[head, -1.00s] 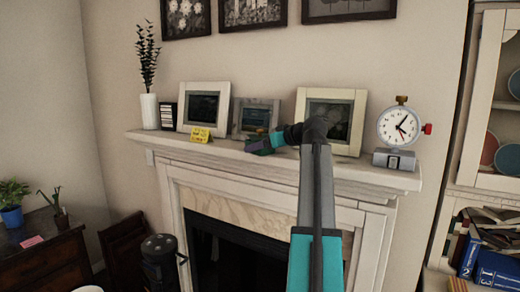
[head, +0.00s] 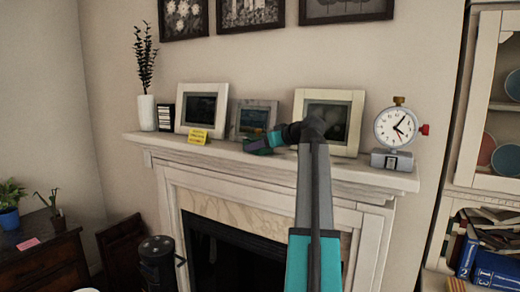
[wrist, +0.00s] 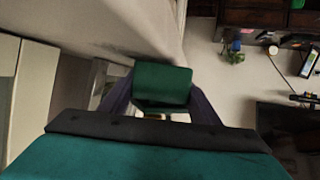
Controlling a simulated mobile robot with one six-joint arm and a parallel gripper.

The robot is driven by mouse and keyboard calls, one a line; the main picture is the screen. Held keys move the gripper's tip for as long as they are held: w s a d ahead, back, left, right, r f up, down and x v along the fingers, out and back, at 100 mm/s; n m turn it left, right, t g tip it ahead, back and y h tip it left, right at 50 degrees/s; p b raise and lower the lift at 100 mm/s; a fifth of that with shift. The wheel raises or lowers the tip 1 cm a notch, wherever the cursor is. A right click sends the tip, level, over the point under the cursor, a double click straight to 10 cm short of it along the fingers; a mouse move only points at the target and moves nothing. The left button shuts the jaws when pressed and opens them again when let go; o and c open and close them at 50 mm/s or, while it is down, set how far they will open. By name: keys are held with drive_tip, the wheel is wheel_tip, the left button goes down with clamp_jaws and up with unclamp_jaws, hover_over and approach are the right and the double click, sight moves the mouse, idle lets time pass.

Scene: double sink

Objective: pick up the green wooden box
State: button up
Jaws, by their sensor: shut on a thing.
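The green wooden box (wrist: 162,84) is between the two dark fingers of my gripper (wrist: 163,97) in the wrist view, and the fingers are shut on it from both sides. In the head view my gripper (head: 262,145) is at the mantel's front edge, in front of the small grey picture frame. The box is small and mostly hidden by the gripper there. I cannot tell from the head view whether the box touches the mantel.
Open room lies in front of the mantel.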

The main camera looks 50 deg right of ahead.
drive_tip(key=shift+r+b, duration=0.55)
drive_tip(key=shift+r, duration=0.85)
drive_tip(key=s+a+r+b, duration=0.1)
drive_tip(key=s+a+b, duration=0.1)
drive_tip(key=s, duration=0.5)
drive_tip(key=s+a+b, duration=0.1)
drive_tip(key=s+a, duration=0.1)
drive_tip(key=s, duration=0.6)
drive_tip(key=shift+s+a+r+b, duration=0.2)
drive_tip(key=shift+a+r+b, duration=0.05)
drive_tip(key=shift+r+b, duration=0.15)
drive_tip(key=shift+f, duration=0.1)
